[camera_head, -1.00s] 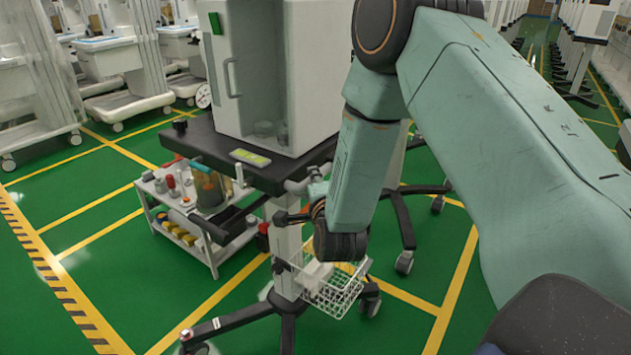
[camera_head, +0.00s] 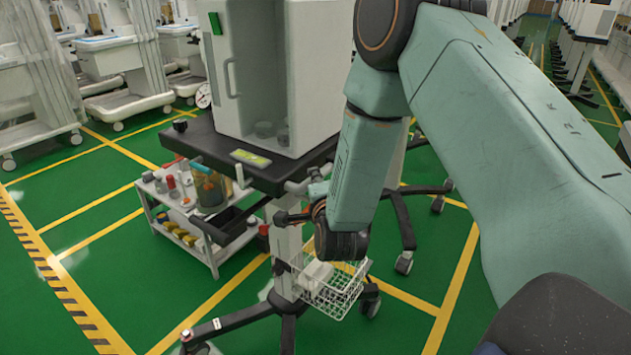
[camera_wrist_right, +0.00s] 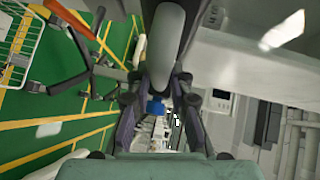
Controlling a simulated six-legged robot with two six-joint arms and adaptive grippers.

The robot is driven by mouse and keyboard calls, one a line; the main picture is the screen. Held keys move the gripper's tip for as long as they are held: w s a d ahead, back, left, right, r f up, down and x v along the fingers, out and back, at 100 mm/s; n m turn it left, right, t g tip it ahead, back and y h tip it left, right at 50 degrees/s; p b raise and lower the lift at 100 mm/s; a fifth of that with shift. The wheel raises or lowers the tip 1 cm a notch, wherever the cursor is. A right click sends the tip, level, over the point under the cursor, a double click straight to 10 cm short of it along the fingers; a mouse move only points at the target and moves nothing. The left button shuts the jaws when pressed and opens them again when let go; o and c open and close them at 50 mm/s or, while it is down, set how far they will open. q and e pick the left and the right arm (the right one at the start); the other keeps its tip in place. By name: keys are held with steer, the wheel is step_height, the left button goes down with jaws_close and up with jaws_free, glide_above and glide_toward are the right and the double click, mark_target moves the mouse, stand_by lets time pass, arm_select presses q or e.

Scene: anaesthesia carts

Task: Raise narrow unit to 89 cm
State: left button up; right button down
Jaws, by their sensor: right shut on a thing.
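The unit in front of me has a white cabinet (camera_head: 305,60) on a dark worktop (camera_head: 215,148), carried by a pale column (camera_head: 287,245) on a dark wheeled base (camera_head: 240,322). A grey handle bar (camera_head: 298,186) sticks out at the worktop's right front edge. My right gripper (camera_head: 309,207) is at this edge, partly hidden by its own wrist. In the right wrist view its fingers (camera_wrist_right: 160,85) close around a rounded grey bar (camera_wrist_right: 168,42), which looks like this handle. No height reading is legible. My left gripper is not in view.
A wire basket (camera_head: 335,288) hangs low on the column. A small white trolley (camera_head: 207,250) with bottles and jars stands to the left, close under the worktop. Another wheeled base (camera_head: 405,225) stands behind my right arm. Open green floor lies to the left.

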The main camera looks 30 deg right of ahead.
step_height(320, 180, up, 4)
steer(key=shift+w+p, duration=0.1)
steer(key=shift+p, duration=0.6)
steer(key=shift+f, duration=0.1)
steer(key=c, duration=1.2)
jaws_free()
steer(key=shift+f, duration=0.3)
steer(key=shift+r, duration=0.1)
steer(key=v, duration=1.2)
